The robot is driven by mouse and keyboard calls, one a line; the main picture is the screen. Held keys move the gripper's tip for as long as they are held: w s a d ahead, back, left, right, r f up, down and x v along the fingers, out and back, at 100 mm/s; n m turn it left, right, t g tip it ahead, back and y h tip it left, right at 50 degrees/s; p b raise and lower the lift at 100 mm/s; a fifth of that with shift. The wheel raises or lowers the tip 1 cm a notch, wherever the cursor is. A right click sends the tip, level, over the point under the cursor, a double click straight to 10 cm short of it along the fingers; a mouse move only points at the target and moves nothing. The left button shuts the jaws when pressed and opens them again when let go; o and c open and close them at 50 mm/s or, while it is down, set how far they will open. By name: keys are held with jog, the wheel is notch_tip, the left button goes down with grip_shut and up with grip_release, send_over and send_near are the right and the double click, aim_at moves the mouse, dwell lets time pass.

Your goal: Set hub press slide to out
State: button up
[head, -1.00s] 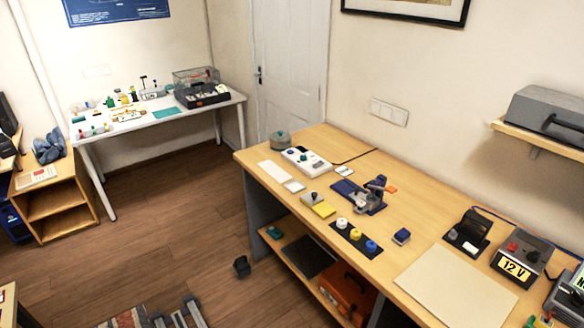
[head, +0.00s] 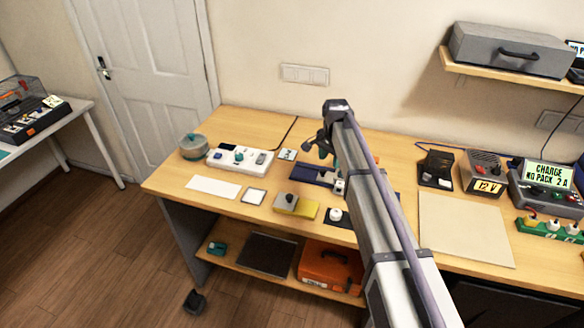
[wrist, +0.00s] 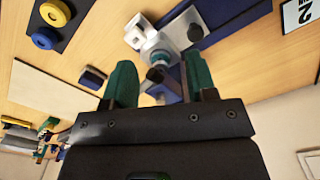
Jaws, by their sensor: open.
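The hub press, with a dark blue base (head: 312,174) and a grey and white body, stands mid-bench in the head view, partly hidden by my arm. In the wrist view its blue base (wrist: 232,18), white block (wrist: 150,38) and a teal round part (wrist: 160,57) show just beyond my fingers. My gripper (wrist: 160,82) is open, its two teal fingers apart on either side of a dark knob-like part of the press. I cannot tell whether they touch it. The slide's position is not clear from these views.
A dark mat (wrist: 68,22) with yellow and blue wheels and a small blue block (wrist: 93,78) lie near the press. A grey and yellow block (head: 295,206), white panel (head: 240,158) and round pot (head: 193,147) stand to its left. A cream board (head: 465,230) lies right.

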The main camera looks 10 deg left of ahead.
aim_at(323, 170)
jog(key=w+m, duration=0.1)
jog(key=w+a+m, duration=0.1)
jog(key=w+m, duration=0.1)
jog(key=w+a+f+m+b, duration=0.1)
jog(key=w, duration=0.1)
jog(key=shift+w+a+m, duration=0.1)
jog(key=shift+w+m, duration=0.1)
jog(key=shift+m, duration=0.2)
notch_tip(323, 170, down, 10)
jog(key=b, duration=1)
jog(key=shift+r, duration=0.15)
jog(key=shift+c, duration=0.4)
grip_shut()
